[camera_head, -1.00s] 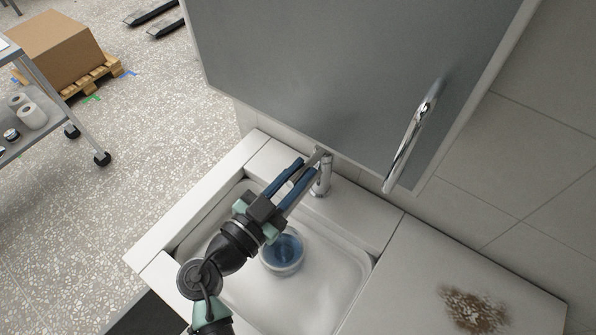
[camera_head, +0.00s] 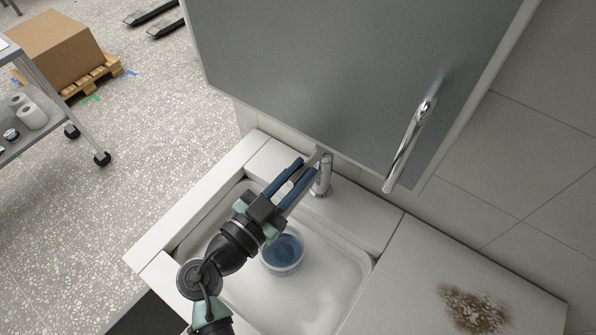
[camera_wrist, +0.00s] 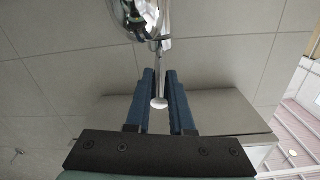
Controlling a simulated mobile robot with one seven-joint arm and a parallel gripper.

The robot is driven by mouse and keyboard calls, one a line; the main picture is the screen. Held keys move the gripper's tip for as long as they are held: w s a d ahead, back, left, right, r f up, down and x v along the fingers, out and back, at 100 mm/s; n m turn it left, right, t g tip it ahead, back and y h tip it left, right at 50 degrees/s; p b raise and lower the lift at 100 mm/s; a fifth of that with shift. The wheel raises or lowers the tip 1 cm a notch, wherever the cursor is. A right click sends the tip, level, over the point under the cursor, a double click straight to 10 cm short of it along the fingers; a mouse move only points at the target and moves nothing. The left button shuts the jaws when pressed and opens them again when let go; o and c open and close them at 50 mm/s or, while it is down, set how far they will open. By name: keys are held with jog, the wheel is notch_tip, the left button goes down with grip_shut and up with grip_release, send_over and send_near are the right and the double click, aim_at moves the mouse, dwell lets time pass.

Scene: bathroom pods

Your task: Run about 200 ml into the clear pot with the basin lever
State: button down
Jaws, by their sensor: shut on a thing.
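The basin tap (camera_head: 322,182) stands at the back of the white basin (camera_head: 335,285). My gripper (camera_head: 307,170) reaches over the basin in the head view, its blue fingers at the top of the tap. In the wrist view my gripper (camera_wrist: 160,85) has the thin lever (camera_wrist: 159,102) with its round end between its fingers, and it is shut on it. The clear pot (camera_head: 283,264) stands upright in the basin, just below and right of my wrist, with blue showing inside. Its exact fill level and any stream are too unclear to tell.
A grey mirror panel (camera_head: 330,80) rises behind the tap, with a bright metal bar (camera_head: 408,150) at its right. A brown stain (camera_head: 474,309) marks the right counter.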

jog(key=f+b, duration=0.1)
jog(key=b, duration=0.2)
jog(key=shift+s+a+f+t+h+b, duration=0.1)
jog(key=shift+t+h+b, duration=0.25)
jog(key=shift+b, duration=0.9)
jog(key=c, duration=0.8)
grip_release()
jog(key=b+v, duration=0.3)
jog(key=v, duration=1)
